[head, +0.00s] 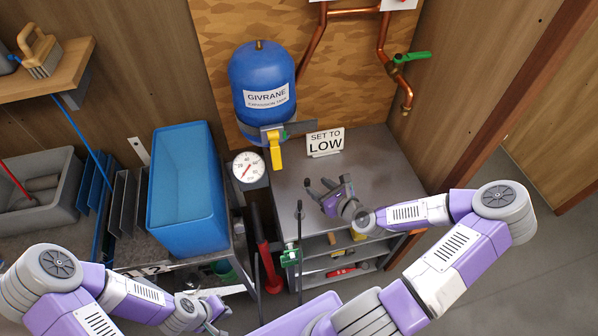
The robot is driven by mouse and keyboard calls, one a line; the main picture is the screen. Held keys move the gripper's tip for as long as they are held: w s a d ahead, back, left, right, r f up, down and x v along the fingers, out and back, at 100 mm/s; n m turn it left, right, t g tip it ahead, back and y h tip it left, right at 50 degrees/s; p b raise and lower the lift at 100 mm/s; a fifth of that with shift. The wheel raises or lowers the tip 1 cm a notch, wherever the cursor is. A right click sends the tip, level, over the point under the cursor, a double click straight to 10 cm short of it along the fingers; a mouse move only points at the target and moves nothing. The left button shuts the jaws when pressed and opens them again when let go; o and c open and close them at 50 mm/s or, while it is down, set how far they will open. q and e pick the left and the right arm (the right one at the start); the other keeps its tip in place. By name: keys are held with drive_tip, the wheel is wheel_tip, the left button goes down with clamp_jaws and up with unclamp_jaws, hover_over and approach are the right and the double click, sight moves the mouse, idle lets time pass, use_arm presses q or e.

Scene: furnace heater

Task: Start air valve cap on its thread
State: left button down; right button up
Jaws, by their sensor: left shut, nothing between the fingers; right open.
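A blue expansion tank (262,85) labelled GIVRANE stands against the plywood panel at the back. A small brass-coloured fitting (259,45) sticks up from its top; I cannot tell whether this is the air valve thread or a cap. No separate loose cap can be made out. My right gripper (327,184) is open over the grey bench top, in front of the sign and below the tank in the picture. Nothing shows between its fingers. My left gripper (222,315) is shut and empty, low at the front left, near the blue bin's bench.
A yellow-handled valve (275,155) and a round gauge (248,167) sit below the tank. A SET TO LOW sign (325,142) stands on the bench (375,160). Copper pipe (384,45) with a green handle runs right. A blue bin (187,190) stands left.

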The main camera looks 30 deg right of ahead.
sight(309, 182)
drive_tip(key=shift+w+f, duration=0.2)
drive_tip(key=shift+w, duration=0.3)
drive_tip(key=shift+b+x, duration=0.7)
drive_tip(key=shift+x, duration=0.1)
drive_tip(key=b+x, duration=0.2)
drive_tip(key=x, duration=0.1)
drive_tip(key=shift+a+f, duration=0.2)
drive_tip(key=shift+f, duration=0.15)
drive_tip(key=shift+w+f, duration=0.15)
drive_tip(key=shift+w, duration=0.4)
drive_tip(key=shift+c, duration=0.5)
clamp_jaws()
